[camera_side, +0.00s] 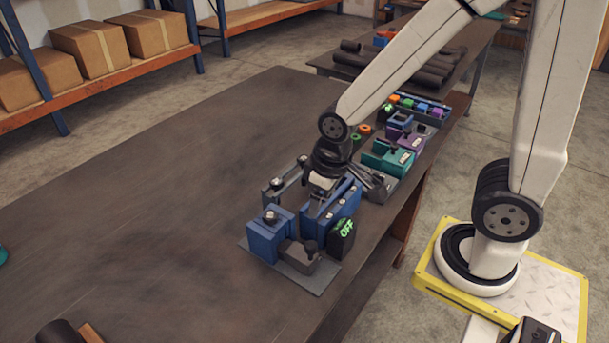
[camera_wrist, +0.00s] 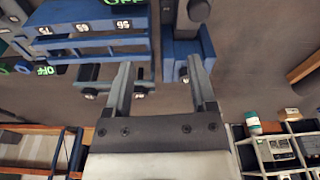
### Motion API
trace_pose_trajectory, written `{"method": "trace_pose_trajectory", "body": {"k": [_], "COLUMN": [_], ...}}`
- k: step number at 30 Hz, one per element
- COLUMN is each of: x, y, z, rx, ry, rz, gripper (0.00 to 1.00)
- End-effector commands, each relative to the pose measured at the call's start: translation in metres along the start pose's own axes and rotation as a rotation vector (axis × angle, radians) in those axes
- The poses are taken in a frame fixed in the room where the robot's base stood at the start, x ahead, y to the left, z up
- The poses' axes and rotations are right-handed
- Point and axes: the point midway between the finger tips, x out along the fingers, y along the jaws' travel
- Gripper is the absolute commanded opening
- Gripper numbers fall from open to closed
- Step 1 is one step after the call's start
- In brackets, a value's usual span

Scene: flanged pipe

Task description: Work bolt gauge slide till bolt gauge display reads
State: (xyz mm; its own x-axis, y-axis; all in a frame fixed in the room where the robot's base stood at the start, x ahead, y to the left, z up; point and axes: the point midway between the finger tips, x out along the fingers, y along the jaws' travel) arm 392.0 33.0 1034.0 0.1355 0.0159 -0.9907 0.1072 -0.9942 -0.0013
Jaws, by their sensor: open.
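A blue gauge (camera_side: 330,210) with a black display box (camera_side: 342,237) stands on a grey base plate (camera_side: 318,283) near the table's right edge. The display reads OFF in green. In the wrist view the blue body (camera_wrist: 85,28) carries number labels, with part of the OFF display (camera_wrist: 125,3) at the top edge. A blue block (camera_side: 266,238) with a round knob and a dark grey block (camera_side: 298,257) with a black knob stand beside it. Which part is the slide, I cannot tell. My gripper (camera_side: 320,197) is above the gauge; its fingers (camera_wrist: 160,80) are open and empty.
A grey fixture (camera_side: 285,183) stands behind the gauge. Teal (camera_side: 385,160) and purple (camera_side: 405,137) devices line the table's right side, with orange and green rings (camera_side: 360,133) nearby. A second OFF display (camera_wrist: 45,70) shows in the wrist view. The table's left (camera_side: 150,200) is largely clear.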

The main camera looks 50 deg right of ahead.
Motion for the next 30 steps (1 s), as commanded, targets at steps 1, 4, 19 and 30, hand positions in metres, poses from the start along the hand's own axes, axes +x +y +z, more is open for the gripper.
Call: {"method": "trace_pose_trajectory", "body": {"k": [1,4,19,30], "x": [0.000,-0.001,-0.001,0.022], "y": [-0.011,-0.027,-0.048,-0.048], "z": [-0.001,0.000,0.003,0.006], "rx": [-0.035,-0.089,-0.155,-0.154], "ry": [-0.024,-0.073,-0.138,-0.140], "rz": [-0.004,-0.009,-0.009,-0.009], "gripper": [0.72,0.72,0.72,0.72]}}
